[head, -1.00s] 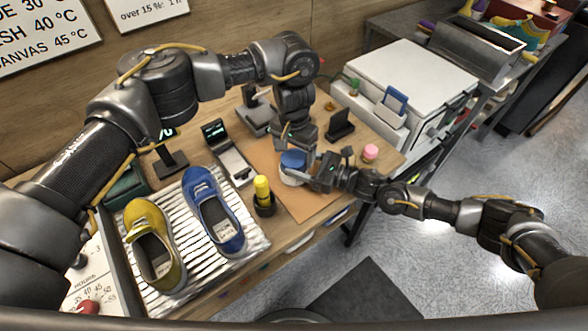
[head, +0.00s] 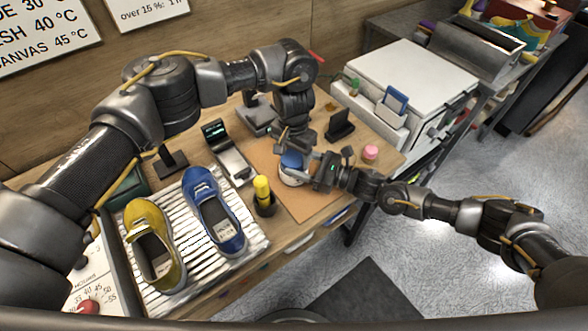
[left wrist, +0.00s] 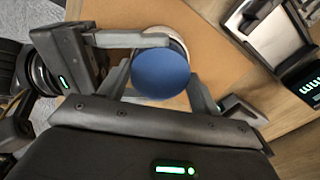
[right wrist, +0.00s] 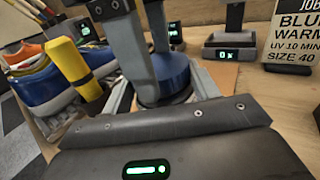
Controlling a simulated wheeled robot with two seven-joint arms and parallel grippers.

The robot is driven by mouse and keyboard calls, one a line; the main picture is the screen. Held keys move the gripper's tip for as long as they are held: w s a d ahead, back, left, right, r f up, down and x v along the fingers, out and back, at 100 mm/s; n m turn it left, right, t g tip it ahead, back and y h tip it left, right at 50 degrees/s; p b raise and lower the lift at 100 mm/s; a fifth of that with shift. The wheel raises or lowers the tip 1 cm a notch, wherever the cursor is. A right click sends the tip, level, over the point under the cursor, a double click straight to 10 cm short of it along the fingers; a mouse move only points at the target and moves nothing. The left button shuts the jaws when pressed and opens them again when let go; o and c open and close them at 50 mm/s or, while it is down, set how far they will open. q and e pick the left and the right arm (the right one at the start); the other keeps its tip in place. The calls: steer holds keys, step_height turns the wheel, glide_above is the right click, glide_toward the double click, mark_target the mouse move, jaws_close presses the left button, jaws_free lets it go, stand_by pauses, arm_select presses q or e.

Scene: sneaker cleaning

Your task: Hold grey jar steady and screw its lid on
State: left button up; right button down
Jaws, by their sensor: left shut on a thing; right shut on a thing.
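The grey jar (head: 290,180) stands on the tan mat with the blue lid (head: 291,161) on top of it. My left gripper (head: 291,150) comes down from above and is shut on the lid. In the left wrist view the blue lid (left wrist: 160,74) sits between its fingers, with a pale jar rim (left wrist: 181,46) showing behind. My right gripper (head: 307,172) reaches in from the right and is shut on the jar body. In the right wrist view the lid (right wrist: 171,73) shows above its fingers, and the jar body is mostly hidden. Thread engagement cannot be seen.
Blue (head: 217,215) and yellow (head: 153,248) shoes lie on a ribbed tray. A small scale (head: 231,160), dark stand (head: 340,124) and pink item (head: 370,152) are nearby. The mat's front (head: 312,205) is clear.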

arm_select(q)
steer(key=m, duration=0.2)
steer(key=shift+m, duration=0.3)
arm_select(e)
steer(key=shift+s+f, duration=0.1)
arm_select(q)
steer(key=o, duration=1.1)
steer(key=shift+r, duration=2.25)
steer(key=o, duration=0.3)
